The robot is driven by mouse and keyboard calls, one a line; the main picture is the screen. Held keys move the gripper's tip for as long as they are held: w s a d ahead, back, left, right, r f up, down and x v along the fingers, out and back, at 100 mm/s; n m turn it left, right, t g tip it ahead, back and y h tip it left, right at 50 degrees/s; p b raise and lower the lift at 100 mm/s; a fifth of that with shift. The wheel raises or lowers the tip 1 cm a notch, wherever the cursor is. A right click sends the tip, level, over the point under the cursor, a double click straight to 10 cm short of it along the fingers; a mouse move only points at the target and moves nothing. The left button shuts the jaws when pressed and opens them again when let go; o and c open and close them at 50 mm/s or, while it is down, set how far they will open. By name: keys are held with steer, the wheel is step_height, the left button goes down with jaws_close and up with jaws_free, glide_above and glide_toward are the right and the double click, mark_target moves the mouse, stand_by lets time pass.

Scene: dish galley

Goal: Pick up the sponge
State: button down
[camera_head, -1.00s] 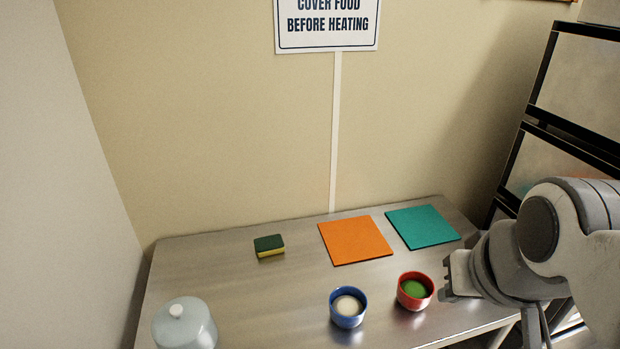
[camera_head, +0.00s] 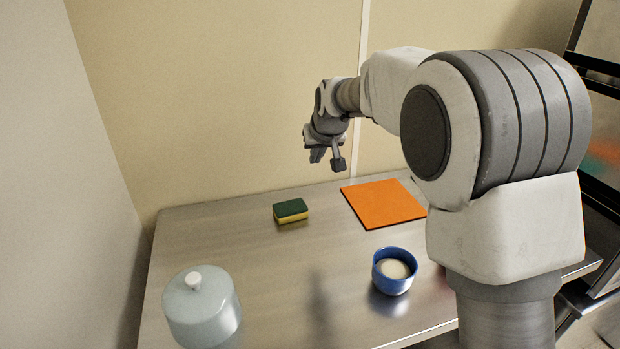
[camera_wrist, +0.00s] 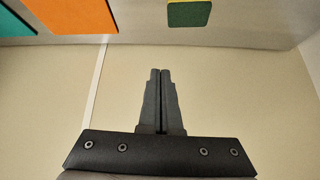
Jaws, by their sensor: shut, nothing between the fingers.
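The sponge (camera_head: 291,210), green on top and yellow below, lies flat on the steel table (camera_head: 240,255) toward its back edge. It also shows at the top of the wrist view (camera_wrist: 189,13). My gripper (camera_head: 317,156) is in the air above the back of the table, higher than the sponge and a little to its right. In the wrist view its two fingers (camera_wrist: 160,72) are together with nothing between them. The sponge is apart from the fingers.
An orange mat (camera_head: 384,203) lies right of the sponge. A blue bowl (camera_head: 393,284) with pale contents stands nearer the front. A pale lidded dome (camera_head: 202,310) stands at the front left. A teal mat (camera_wrist: 16,28) shows in the wrist view. The table around the sponge is clear.

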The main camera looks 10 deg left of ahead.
steer(key=n+b, duration=0.1)
steer(key=b, duration=0.1)
glide_above(290, 211)
steer(key=w, duration=0.3)
steer(key=shift+y, duration=0.3)
steer(key=f, duration=0.9)
steer(key=shift+s+a+f, duration=0.1)
steer(key=shift+a+f, duration=0.15)
steer(key=shift+a, duration=0.05)
steer(key=x, duration=0.9)
steer(key=shift+f, duration=0.25)
steer(key=shift+s+d+b, duration=0.25)
steer(key=shift+s+d, duration=0.15)
steer(key=shift+s, duration=0.35)
steer(key=shift+s+d+b, duration=0.25)
steer(key=shift+s+d, duration=0.15)
steer(key=shift+s, duration=0.4)
